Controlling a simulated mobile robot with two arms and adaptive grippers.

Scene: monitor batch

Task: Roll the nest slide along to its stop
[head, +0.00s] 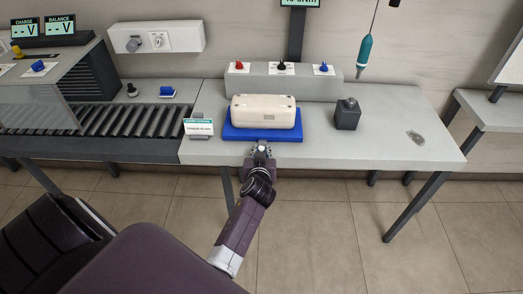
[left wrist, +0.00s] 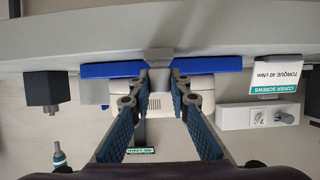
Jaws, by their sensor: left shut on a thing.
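The blue nest slide (head: 232,132) lies on the grey bench top, right of the roller conveyor. A cream-white device (head: 264,109) sits on it. My left gripper (head: 262,150) is at the slide's front edge and is shut on its small grey handle. In the left wrist view, which is upside down, the handle (left wrist: 158,56) is between the fingertips (left wrist: 158,76), with the blue slide (left wrist: 108,70) just beyond. The fingers hide part of the device. No stop can be made out clearly. My right gripper is not in view.
The roller conveyor (head: 120,117) runs off to the left. A small sign (head: 198,128) stands left of the slide. A dark block (head: 347,114) stands to its right, and a grey box with knobs (head: 290,83) behind it. A screwdriver (head: 365,55) hangs above. The bench's right end is mostly clear.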

